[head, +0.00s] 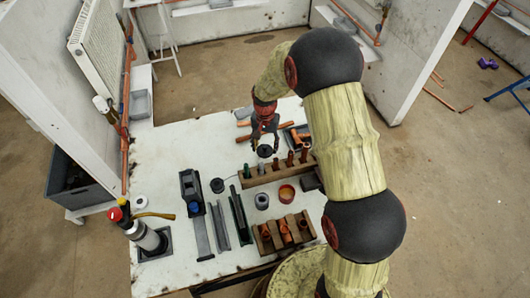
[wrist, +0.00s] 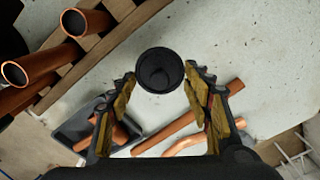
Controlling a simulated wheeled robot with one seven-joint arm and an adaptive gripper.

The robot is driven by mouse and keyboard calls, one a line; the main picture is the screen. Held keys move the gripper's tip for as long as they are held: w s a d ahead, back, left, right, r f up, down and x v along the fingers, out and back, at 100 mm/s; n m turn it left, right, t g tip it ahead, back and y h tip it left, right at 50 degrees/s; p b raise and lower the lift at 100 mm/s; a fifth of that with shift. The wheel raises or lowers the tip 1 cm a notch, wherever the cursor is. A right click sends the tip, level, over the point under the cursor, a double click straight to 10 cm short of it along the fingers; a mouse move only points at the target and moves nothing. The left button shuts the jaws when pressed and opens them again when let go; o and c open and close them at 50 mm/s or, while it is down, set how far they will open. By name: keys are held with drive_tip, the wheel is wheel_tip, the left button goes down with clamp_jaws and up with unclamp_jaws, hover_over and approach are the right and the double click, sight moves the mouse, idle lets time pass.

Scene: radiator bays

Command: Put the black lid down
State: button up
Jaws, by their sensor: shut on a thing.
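The black lid (head: 265,151) is a small round dark piece held at my gripper's fingertips above the white worktop (head: 165,165). In the wrist view the black lid (wrist: 160,70) shows as a round, hollow, cup-like shape between the two fingertips. My gripper (head: 264,142) is shut on it, with one finger on each side; it also shows in the wrist view (wrist: 160,80). The gap between the lid and the worktop is hard to judge. A small black disc (head: 217,185) lies on the worktop to the left.
A wooden rack with copper pipe pieces (head: 277,172) stands just in front of my gripper, another (head: 285,233) nearer. A grey pot (head: 262,201) and an orange-rimmed cup (head: 287,193) stand between them. Loose copper pipes (wrist: 185,120) lie behind.

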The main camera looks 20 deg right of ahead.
sight(265, 151)
drive_tip(key=shift+f+b, duration=0.35)
drive_tip(key=shift+f, duration=1.4)
drive_tip(key=shift+f, duration=0.2)
drive_tip(key=o, duration=0.8)
drive_tip(key=shift+r, duration=0.1)
